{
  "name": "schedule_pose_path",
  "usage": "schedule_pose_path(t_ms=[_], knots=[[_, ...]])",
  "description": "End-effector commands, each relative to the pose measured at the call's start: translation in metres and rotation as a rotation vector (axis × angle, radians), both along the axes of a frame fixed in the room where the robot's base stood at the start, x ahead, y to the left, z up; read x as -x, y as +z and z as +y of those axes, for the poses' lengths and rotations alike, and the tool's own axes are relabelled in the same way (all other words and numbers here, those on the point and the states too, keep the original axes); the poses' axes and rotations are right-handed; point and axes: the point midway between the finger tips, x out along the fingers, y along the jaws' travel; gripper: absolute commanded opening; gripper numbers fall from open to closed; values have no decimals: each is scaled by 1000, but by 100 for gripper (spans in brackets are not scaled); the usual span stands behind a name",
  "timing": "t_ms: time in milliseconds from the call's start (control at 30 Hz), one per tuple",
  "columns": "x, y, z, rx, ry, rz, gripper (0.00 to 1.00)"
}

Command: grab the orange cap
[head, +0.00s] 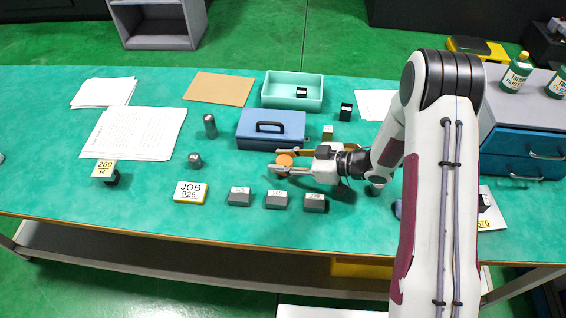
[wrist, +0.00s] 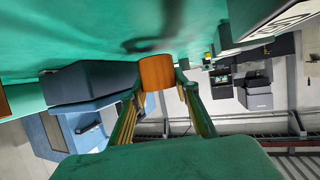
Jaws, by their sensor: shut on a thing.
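The orange cap (head: 285,160) is a small round piece held between the fingertips of my gripper (head: 283,163), just in front of the blue case on the bench. In the wrist view the orange cap (wrist: 157,73) shows between my two fingers (wrist: 160,85), which are shut on its sides. Part of the cap is hidden by the fingers in the head view. I cannot tell whether the cap touches the bench top.
A blue case (head: 258,135) with a dark handle stands right behind my gripper. Several grey labelled blocks (head: 276,200) line the bench in front. A mint tray (head: 275,102) sits behind. Metal cylinders (head: 210,126) stand left.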

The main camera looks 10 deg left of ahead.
Motion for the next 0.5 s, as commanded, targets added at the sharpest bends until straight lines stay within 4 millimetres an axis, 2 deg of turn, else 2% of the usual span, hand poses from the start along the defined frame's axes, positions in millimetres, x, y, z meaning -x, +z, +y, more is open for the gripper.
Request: schedule_pose_path(t_ms=[500], knots=[[0, 59, 0, 1, 0, -3, 14]])
